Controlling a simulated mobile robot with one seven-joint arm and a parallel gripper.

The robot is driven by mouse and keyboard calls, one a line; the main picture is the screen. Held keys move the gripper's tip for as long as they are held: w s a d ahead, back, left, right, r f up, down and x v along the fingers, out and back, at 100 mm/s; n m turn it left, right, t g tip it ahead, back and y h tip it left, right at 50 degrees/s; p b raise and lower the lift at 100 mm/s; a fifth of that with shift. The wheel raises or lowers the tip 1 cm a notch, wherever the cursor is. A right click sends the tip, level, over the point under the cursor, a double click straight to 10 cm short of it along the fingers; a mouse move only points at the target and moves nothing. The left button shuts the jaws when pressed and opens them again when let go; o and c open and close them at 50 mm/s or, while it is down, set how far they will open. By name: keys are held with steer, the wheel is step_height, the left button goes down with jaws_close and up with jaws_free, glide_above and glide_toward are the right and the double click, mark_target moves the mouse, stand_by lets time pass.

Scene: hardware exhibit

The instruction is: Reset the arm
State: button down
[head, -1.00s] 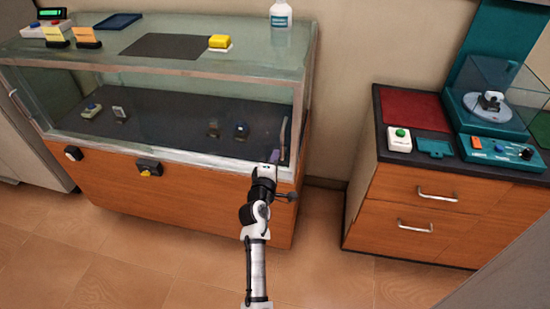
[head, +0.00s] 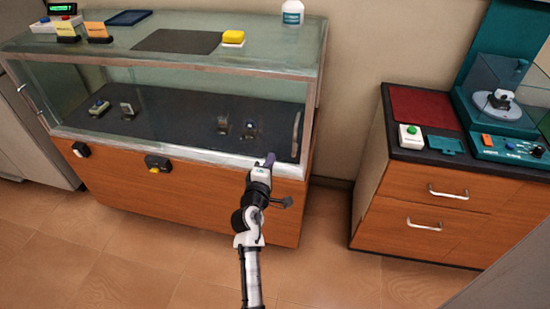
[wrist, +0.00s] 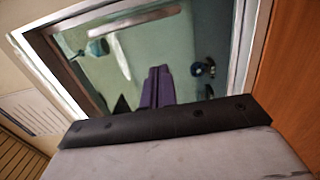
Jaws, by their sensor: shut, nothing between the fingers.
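My arm reaches up from the bottom middle of the head view toward the front of the glass display case (head: 180,145). My gripper (head: 268,159) has purple fingers, which are together with nothing between them. In the head view they overlap the lower right part of the case's glass front; I cannot tell whether they touch it. In the wrist view the purple fingers (wrist: 158,88) stand side by side before the case's glass and pale frame.
Small items sit on the dark floor inside the case. A wooden cabinet (head: 430,205) with teal equipment stands right. Tiled floor (head: 330,270) between them is clear.

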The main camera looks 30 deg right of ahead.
steer(key=b+v, duration=0.1)
steer(key=v, duration=0.5)
steer(key=shift+s, duration=0.3)
steer(key=shift+a+r, duration=0.1)
steer(key=shift+a, duration=0.1)
